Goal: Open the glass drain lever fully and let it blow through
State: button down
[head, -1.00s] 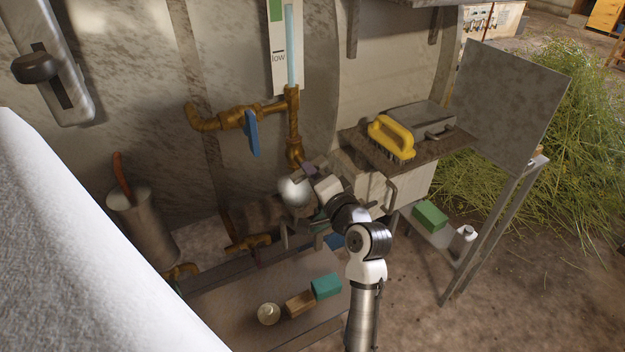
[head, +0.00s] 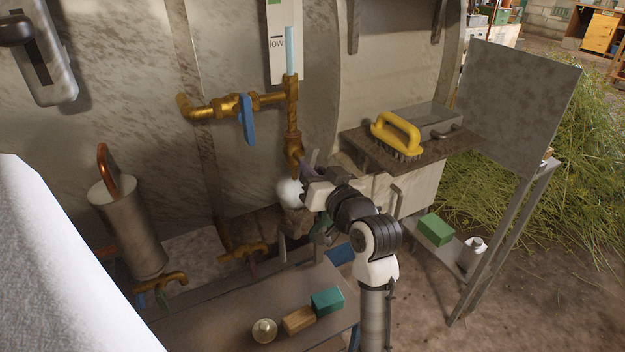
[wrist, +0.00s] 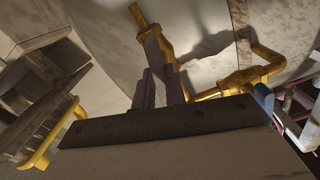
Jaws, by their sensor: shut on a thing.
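The sight glass (head: 291,50) stands upright on the still wall, beside a "low" mark. Brass pipework (head: 292,120) runs down from it to an elbow. A grey lever (wrist: 153,55) at a brass fitting (wrist: 138,17) shows in the wrist view, between my two purple-grey fingers; I take it for the glass drain lever. My gripper (head: 311,162) is shut on it, just right of the elbow; it also shows in the wrist view (wrist: 159,76). In the head view my gripper hides the lever. I cannot tell how far open it is. No outflow is visible.
A blue lever (head: 247,120) hangs from the brass side pipe, left of my gripper. A yellow brush (head: 397,134) lies on the shelf at right. A rounded pale object (head: 289,192) is close below my gripper. A bench below holds a teal block (head: 328,301).

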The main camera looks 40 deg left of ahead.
jog(key=shift+n+b, duration=1.2)
jog(key=shift+n, duration=0.5)
jog(key=c, duration=1.5)
grip_release()
jog(key=shift+o, duration=0.2)
jog(key=shift+d, duration=0.1)
jog(key=b+v, duration=0.6)
jog(key=v, duration=0.7)
jog(key=shift+d, duration=0.3)
